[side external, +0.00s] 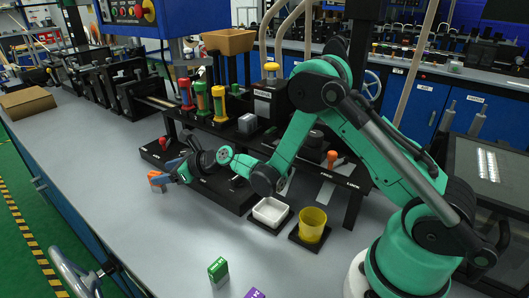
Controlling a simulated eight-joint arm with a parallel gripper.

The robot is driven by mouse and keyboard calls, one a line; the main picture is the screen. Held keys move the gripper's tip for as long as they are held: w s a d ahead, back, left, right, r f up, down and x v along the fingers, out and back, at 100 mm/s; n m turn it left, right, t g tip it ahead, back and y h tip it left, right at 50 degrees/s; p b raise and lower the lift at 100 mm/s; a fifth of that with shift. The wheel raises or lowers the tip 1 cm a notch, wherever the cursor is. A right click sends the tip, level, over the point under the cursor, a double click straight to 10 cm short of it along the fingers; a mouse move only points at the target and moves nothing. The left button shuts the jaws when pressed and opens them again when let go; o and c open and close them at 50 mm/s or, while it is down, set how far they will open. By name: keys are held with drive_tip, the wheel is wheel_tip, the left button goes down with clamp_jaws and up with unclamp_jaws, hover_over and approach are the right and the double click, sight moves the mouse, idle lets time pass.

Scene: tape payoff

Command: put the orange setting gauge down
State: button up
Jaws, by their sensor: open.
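The orange setting gauge (158,178) shows at the left of the black machine base, low over the grey bench. My gripper (170,172) is right beside it, at the end of my green arm, which reaches in from the right. The jaws are open. The gauge is small in this view, and I cannot tell whether it touches the fingers or rests fully on the bench.
A white tray (270,211) and a yellow cup (312,225) stand on dark pads in front of the machine. A green block (218,270) and a purple block (255,293) lie at the front. The bench's left front (110,200) is clear.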

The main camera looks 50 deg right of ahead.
sight(157, 174)
drive_tip(key=shift+x, duration=2.35)
clamp_jaws()
